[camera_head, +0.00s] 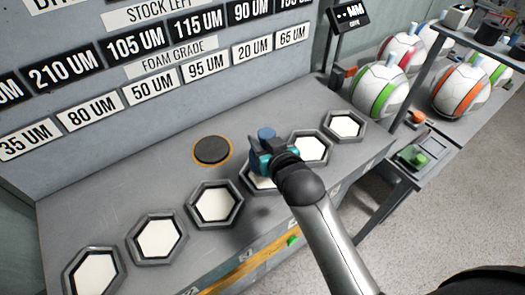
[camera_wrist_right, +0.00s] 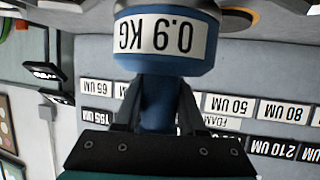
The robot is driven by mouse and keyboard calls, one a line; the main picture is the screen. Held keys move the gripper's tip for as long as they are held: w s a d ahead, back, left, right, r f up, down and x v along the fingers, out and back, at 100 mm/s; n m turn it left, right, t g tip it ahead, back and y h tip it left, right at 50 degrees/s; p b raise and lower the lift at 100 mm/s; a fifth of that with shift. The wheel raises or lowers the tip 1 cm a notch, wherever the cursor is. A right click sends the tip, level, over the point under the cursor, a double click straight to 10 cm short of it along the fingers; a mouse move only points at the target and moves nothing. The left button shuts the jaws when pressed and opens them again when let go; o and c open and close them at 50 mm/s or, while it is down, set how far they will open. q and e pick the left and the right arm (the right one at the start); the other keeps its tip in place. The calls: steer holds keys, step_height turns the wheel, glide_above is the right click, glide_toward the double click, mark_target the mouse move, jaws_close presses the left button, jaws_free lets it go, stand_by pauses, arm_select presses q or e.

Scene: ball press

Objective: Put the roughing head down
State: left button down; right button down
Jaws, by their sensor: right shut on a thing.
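My right gripper (camera_head: 262,152) is over the grey bench, close to the row of hexagonal holders. It is shut on the stem of a blue tool labelled 0.9 KG, which I take as the roughing head (camera_head: 266,133). In the right wrist view the roughing head (camera_wrist_right: 160,70) sticks out beyond the gripper (camera_wrist_right: 158,108), its stem between the fingers and its label upside down. Whether the roughing head touches the bench is not clear. A dark round disc (camera_head: 212,150) with an orange ring lies on the bench, left of the gripper. My left gripper is not in view.
Several hexagonal holders with white inserts, such as one (camera_head: 192,206) left of my arm, line the bench front. A sign wall (camera_head: 180,75) with micron labels stands behind. Balls, one green-striped (camera_head: 380,88), sit on a rack at right. Bare bench (camera_head: 110,190) lies at left.

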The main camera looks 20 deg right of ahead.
steer(key=shift+w+f+b, duration=0.1)
steer(key=shift+f+b, duration=0.45)
steer(key=shift+f, duration=1.25)
steer(key=shift+f, duration=0.1)
steer(key=c, duration=0.9)
jaws_free()
steer(key=shift+f, duration=0.3)
steer(key=shift+c, duration=0.2)
steer(key=o, duration=0.5)
steer(key=shift+c, duration=0.2)
steer(key=shift+r, duration=0.1)
steer(key=shift+r, duration=0.2)
steer(key=shift+s, duration=0.45)
steer(key=a+p+v, duration=0.1)
steer(key=p+v, duration=0.1)
steer(key=v, duration=0.9)
steer(key=shift+d+r, duration=0.15)
steer(key=shift+d, duration=0.35)
